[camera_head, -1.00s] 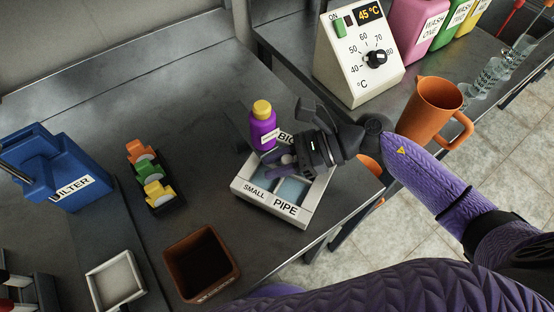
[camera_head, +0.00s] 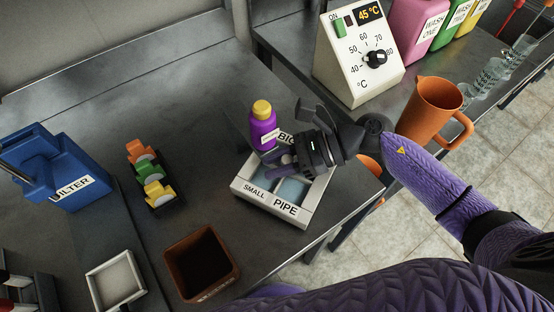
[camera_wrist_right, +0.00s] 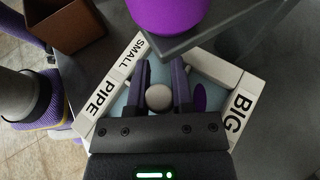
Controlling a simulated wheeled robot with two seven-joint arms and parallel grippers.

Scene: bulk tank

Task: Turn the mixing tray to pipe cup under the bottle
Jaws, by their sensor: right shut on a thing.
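The mixing tray (camera_head: 306,213) is a white square frame with pale blue cups and the labels SMALL, PIPE and BIG. In the head view PIPE faces front right, SMALL front left, and BIG is at the back, partly hidden. The purple bottle (camera_head: 263,130) with a yellow cap stands over the tray's back left side; its lower part (camera_wrist_right: 168,12) shows in the right wrist view, by the corner between SMALL and BIG. My right gripper (camera_head: 278,162) is over the tray, shut on the round white knob (camera_wrist_right: 159,97) at its middle. My left gripper is not in view.
A brown square bin (camera_head: 202,264), a small white tray (camera_head: 115,280), a coloured rack (camera_head: 150,177) and a blue FILTER box (camera_head: 68,170) stand to the left. An orange jug (camera_head: 428,108) and the heater box (camera_head: 358,55) are at the right. The tray is near the table edge.

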